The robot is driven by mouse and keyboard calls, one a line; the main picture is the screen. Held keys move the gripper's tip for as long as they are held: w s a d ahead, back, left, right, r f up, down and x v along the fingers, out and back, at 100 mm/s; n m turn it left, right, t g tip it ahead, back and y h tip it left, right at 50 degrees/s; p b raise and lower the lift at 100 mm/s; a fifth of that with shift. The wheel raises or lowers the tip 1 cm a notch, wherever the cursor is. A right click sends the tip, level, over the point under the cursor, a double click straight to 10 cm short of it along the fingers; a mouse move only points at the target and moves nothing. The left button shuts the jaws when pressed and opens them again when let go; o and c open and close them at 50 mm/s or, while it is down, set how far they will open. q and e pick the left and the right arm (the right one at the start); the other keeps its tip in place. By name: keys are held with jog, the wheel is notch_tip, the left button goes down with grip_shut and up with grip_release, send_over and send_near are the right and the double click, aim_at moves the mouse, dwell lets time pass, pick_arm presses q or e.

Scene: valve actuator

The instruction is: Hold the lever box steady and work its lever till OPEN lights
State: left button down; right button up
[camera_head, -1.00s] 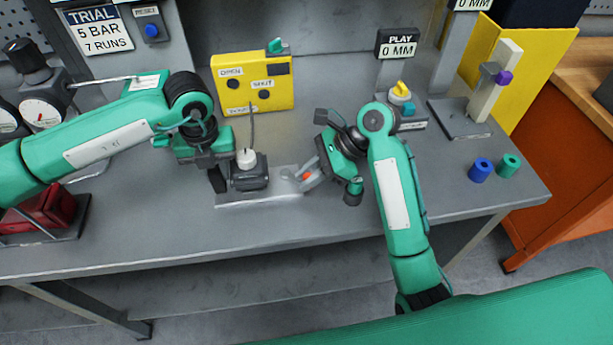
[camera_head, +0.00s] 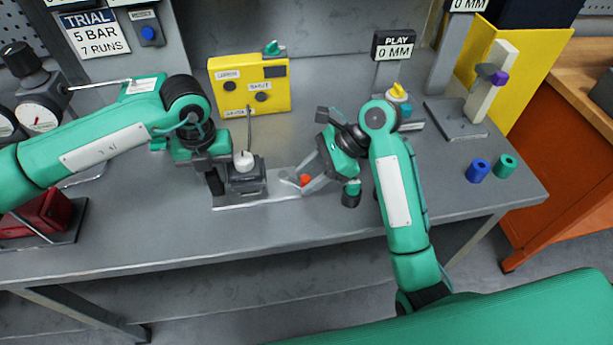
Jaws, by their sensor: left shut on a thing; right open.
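The lever box (camera_head: 246,184) is a small dark block with a white cap, standing on a light base plate (camera_head: 230,204) in the head view. My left gripper (camera_head: 236,176) is shut on the lever box, with one dark finger at its left side. To the right of the box is an orange-red knob (camera_head: 305,180), which looks like the lever's end. My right gripper (camera_head: 307,182) is open, with its fingers around or beside this knob; contact cannot be told. The yellow panel (camera_head: 277,98) behind has dark round lamps, none visibly lit; its labels are too blurred to read surely.
A rod or cable (camera_head: 249,125) runs between the box and the yellow panel. Gauges (camera_head: 40,114) and a red part (camera_head: 40,212) are at the left. The front bench is clear.

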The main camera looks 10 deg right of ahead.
jog(key=v, duration=1.1)
